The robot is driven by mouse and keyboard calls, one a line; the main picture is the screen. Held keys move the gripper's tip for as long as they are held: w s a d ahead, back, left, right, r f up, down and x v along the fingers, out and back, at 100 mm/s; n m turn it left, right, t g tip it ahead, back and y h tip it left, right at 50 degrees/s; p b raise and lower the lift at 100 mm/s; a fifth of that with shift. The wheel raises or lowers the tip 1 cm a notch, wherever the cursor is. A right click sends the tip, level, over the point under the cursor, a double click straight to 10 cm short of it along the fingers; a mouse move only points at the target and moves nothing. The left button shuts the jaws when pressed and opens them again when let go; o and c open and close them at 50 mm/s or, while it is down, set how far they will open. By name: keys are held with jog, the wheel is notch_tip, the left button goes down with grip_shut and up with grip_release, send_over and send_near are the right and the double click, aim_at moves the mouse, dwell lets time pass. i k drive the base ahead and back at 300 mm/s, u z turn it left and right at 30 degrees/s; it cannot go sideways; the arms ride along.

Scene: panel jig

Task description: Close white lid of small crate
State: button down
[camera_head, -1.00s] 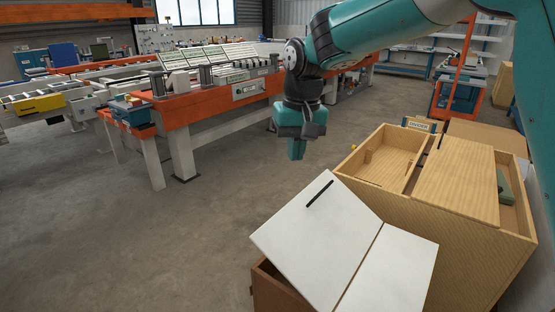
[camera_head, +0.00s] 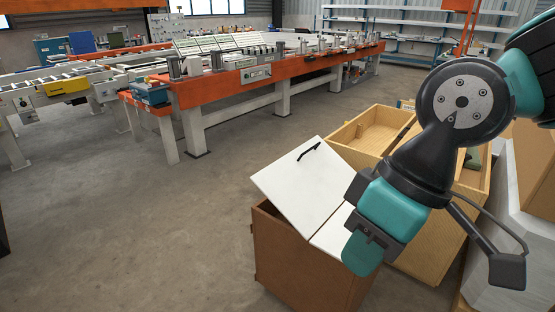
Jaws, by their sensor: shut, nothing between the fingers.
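The small crate (camera_head: 295,254) is a brown box in the lower middle of the head view. Its white lid (camera_head: 300,186) stands tilted up on the left side, with a black handle (camera_head: 309,151) near its upper edge. A white top panel (camera_head: 333,230) lies to the right of the lid, partly hidden by my arm. My gripper (camera_head: 361,256) is shut and empty. It appears in front of the crate's right part; whether it touches the crate or panel cannot be told.
A larger light wooden crate (camera_head: 437,237) with open compartments stands behind and to the right, partly hidden by my arm. An orange workbench (camera_head: 228,82) runs along the back. Grey floor (camera_head: 150,240) is clear on the left.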

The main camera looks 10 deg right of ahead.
aim_at(308, 184)
jog(key=u, duration=0.6)
jog(key=i, duration=1.25)
jog(key=z, duration=0.6)
